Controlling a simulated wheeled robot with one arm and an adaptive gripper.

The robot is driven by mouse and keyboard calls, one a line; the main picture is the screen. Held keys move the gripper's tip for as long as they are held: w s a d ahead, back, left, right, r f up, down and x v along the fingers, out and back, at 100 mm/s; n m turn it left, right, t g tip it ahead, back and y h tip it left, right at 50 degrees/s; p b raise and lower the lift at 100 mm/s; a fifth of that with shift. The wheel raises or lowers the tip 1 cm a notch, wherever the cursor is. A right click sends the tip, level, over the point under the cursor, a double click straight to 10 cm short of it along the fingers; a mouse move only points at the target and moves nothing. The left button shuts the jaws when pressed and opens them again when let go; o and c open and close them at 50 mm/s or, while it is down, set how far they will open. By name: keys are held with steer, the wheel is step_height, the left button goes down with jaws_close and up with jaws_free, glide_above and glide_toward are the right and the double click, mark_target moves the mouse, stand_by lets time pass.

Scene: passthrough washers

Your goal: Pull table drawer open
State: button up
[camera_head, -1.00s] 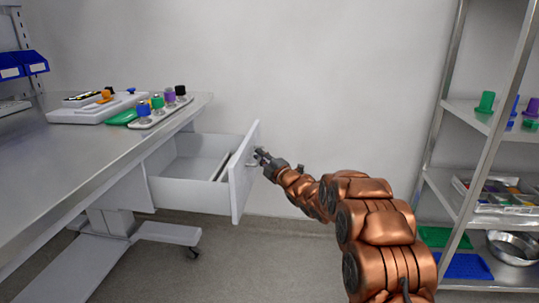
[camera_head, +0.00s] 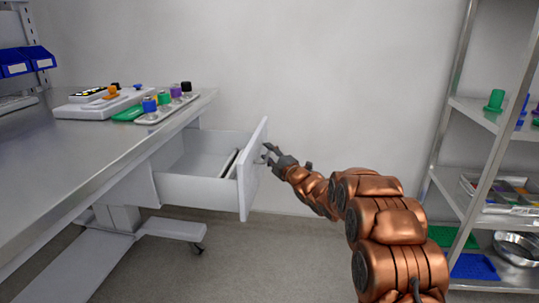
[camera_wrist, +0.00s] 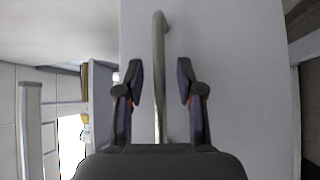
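The white table drawer (camera_head: 195,190) stands pulled well out from under the left table, its inside showing. Its front panel (camera_head: 254,170) faces right, towards my arm. In the wrist view a grey bar handle (camera_wrist: 160,75) runs lengthwise on the white front panel (camera_wrist: 235,80). My gripper (camera_head: 268,154) is at the drawer front in the head view. In the wrist view my gripper (camera_wrist: 159,82) is open, with one finger on each side of the handle and a gap on both sides. The handle is mostly hidden in the head view.
The table (camera_head: 90,150) carries a white tray (camera_head: 105,104) and a rack of coloured-top items (camera_head: 167,107). A metal shelf unit (camera_head: 452,150) stands at the right with bins and a bowl (camera_head: 516,247). The floor between them is clear.

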steer(key=v, duration=1.2)
stand_by(0.4)
steer(key=s+d+r+m+g+h+p, duration=0.6)
steer(key=s+d+r+m+h+p, duration=0.6)
steer(key=p, duration=0.3)
steer(key=s+a+r+m+g+p, duration=0.2)
steer(key=s+r+m+g+p, duration=0.1)
steer(key=s, duration=1.2)
steer(key=s+a+r+m+g+y+p, duration=0.1)
steer(key=s+r+m+g+p, duration=0.3)
steer(key=s, duration=1)
steer(key=s+a+r+m+g+y+p, duration=0.1)
steer(key=s+r+g+p, duration=0.4)
steer(key=s, duration=1)
steer(key=a+m+p, duration=0.1)
steer(key=m+p, duration=0.1)
steer(key=p, duration=0.1)
steer(key=shift+s+a+m+g, duration=0.3)
steer(key=shift+a, duration=0.1)
